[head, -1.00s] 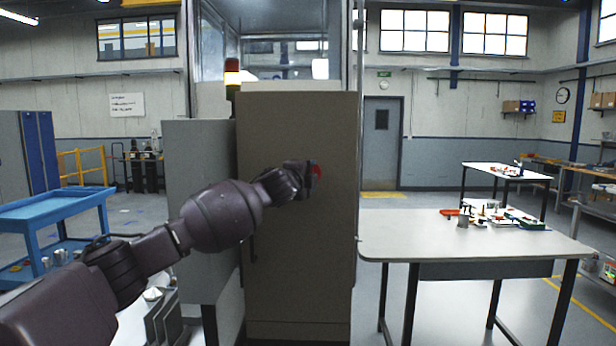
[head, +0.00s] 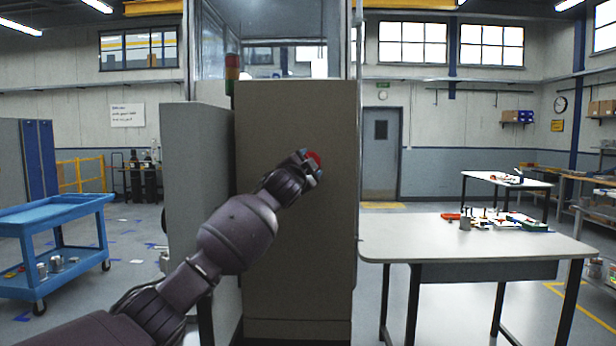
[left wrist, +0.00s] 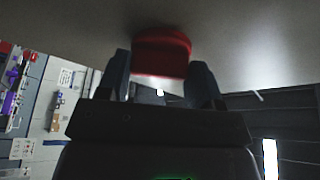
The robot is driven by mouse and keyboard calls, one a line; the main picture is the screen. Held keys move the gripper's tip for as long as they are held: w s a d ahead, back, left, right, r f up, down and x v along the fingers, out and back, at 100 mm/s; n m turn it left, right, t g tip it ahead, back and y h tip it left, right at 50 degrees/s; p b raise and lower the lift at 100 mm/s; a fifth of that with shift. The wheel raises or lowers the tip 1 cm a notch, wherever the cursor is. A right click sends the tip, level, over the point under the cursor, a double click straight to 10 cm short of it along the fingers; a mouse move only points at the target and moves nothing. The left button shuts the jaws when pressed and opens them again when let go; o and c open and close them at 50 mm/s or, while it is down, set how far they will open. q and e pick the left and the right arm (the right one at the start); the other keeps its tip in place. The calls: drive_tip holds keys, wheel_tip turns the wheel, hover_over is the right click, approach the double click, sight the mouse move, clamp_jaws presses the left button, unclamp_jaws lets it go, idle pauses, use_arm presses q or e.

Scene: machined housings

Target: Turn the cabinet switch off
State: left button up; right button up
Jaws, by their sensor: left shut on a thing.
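The tall grey-brown cabinet (head: 270,125) stands in the middle of the head view. Its red switch (head: 314,158) is on the front face, at the upper right. My left gripper (head: 313,169) is at the switch, tilted, and hides part of it. In the left wrist view the red switch (left wrist: 161,52) sits between the two fingers of my left gripper (left wrist: 163,75), which are shut on it. The switch's exact turn position is hard to tell. My right gripper is not in view.
A grey panel (head: 195,180) stands left of the cabinet. A stack light (head: 232,73) is behind it. A worktable (head: 400,240) with small parts stands close on the right. A blue cart (head: 60,212) is at the left. Floor between cart and cabinet is partly open.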

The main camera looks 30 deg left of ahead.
use_arm(q)
drive_tip(key=n+y+b, duration=0.2)
drive_tip(key=n, duration=0.3)
drive_tip(key=n+y+b, duration=0.2)
drive_tip(key=n, duration=0.3)
drive_tip(key=n+y+b, duration=0.2)
drive_tip(key=n, duration=0.3)
drive_tip(key=shift+w+d+f+y, duration=0.2)
drive_tip(key=shift+d+f+y, duration=0.1)
drive_tip(key=shift+y, duration=0.1)
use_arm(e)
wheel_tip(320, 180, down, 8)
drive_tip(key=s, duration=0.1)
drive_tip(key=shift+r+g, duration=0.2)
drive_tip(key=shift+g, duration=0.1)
use_arm(q)
drive_tip(key=shift+r, duration=0.15)
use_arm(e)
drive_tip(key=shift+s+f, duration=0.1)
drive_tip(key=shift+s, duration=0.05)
use_arm(q)
drive_tip(key=o, duration=0.9)
drive_tip(key=shift+y, duration=0.3)
drive_tip(key=shift+s, duration=0.15)
